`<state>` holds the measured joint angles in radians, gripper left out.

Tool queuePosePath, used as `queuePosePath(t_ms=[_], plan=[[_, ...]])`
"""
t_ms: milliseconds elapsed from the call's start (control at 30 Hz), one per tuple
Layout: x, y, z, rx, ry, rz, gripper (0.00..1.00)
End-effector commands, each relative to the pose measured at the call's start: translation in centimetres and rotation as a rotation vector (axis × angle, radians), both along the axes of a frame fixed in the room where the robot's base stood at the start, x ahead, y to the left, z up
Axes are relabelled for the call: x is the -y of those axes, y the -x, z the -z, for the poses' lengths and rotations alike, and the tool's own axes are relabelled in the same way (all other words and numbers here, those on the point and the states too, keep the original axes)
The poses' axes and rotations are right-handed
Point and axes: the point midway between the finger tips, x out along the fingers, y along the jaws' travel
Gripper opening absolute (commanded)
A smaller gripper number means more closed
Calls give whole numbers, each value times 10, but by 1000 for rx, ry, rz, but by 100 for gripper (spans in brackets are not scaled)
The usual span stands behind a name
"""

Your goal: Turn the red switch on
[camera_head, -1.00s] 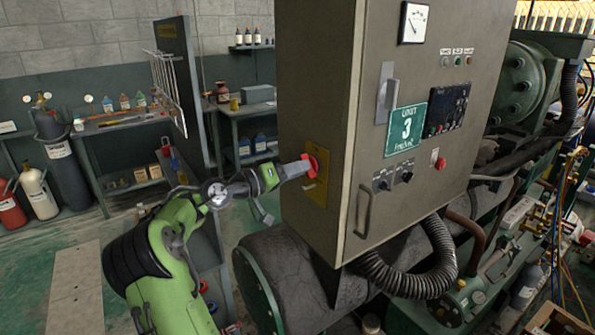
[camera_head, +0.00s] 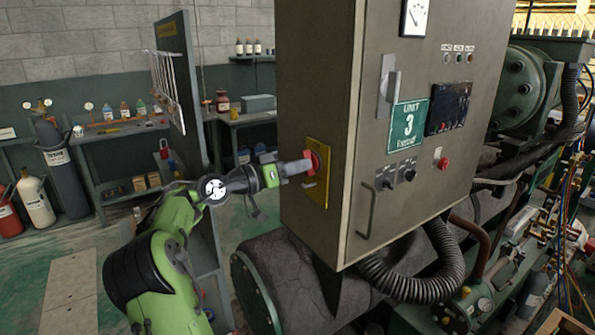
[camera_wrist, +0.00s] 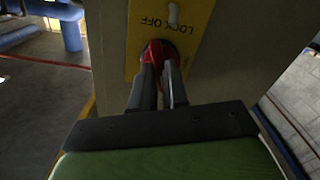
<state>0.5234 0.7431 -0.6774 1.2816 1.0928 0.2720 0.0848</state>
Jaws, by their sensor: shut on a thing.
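The red switch (camera_head: 312,162) sits on a yellow plate (camera_head: 321,196) on the left side of the grey cabinet. In the wrist view the red switch (camera_wrist: 158,52) shows between and beyond my two fingers, and the yellow plate (camera_wrist: 140,30) reads "LOCK OFF". My gripper (camera_head: 305,165) reaches the switch from the left. In the wrist view my gripper (camera_wrist: 160,75) has its dark fingers closed on the switch's handle. The fingers hide part of the handle, so its exact angle is hard to tell.
The grey cabinet (camera_head: 330,90) has a door handle (camera_head: 367,210) and a green "UNIT 3" sign (camera_head: 407,127) on its front. A dark tank (camera_head: 290,260) lies below it. A shelf bench (camera_head: 115,130) and gas cylinders (camera_head: 60,165) stand at the left.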

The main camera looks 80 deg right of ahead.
Motion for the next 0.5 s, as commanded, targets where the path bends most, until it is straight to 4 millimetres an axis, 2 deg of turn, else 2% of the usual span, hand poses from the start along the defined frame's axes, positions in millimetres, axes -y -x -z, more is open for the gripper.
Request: queuePosePath(t_ms=[233,500], plan=[[0,-1,4,5,-9,1,0],[0,-1,6,101,77,1,0]])
